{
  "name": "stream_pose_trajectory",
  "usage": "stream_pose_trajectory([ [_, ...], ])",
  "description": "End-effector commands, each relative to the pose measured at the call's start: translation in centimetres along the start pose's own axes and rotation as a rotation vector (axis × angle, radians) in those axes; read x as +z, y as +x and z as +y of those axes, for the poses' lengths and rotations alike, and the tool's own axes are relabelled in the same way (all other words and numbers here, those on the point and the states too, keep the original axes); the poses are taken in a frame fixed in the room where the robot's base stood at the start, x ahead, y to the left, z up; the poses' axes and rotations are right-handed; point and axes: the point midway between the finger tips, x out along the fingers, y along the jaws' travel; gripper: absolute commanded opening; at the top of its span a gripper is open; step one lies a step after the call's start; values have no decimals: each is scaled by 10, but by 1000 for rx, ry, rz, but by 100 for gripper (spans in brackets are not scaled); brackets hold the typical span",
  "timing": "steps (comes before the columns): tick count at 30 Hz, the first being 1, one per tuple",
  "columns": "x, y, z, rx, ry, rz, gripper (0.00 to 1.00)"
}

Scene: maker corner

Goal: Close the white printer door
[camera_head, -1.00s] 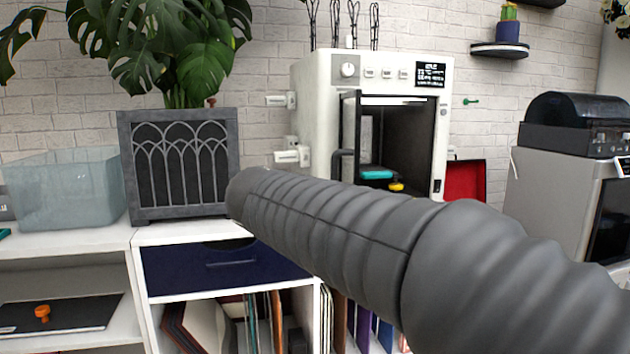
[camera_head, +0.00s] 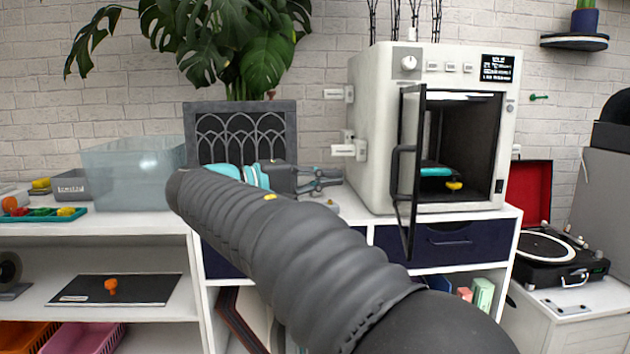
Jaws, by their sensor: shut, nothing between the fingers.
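The white printer (camera_head: 375,125) stands on a cabinet right of centre. Its dark-framed glass door (camera_head: 409,200) is hinged on the left of the opening and stands open toward me, seen almost edge-on, with a handle on its left face. Inside the chamber are a teal plate and a small yellow thing (camera_head: 454,186). My gripper (camera_head: 330,182) is left of the printer and of the open door, pointing right, apart from the door. It is small in view and holds nothing. My own arm hides much of the cabinet front.
A plant in a dark grey planter (camera_head: 190,140) stands behind my gripper. A translucent bin (camera_head: 130,175) is further left. A red-lidded record player (camera_head: 560,260) stands right of the printer. The space in front of the open door looks free.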

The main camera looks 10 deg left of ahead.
Motion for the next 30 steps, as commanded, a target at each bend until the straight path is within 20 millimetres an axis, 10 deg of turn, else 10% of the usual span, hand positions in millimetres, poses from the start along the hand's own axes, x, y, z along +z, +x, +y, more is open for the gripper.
stream_pose_trajectory([
  [12, 17, 65, 0, -1, 0, 0, 0],
  [30, 28, 76, 0, -1, 0, 2, 0],
])
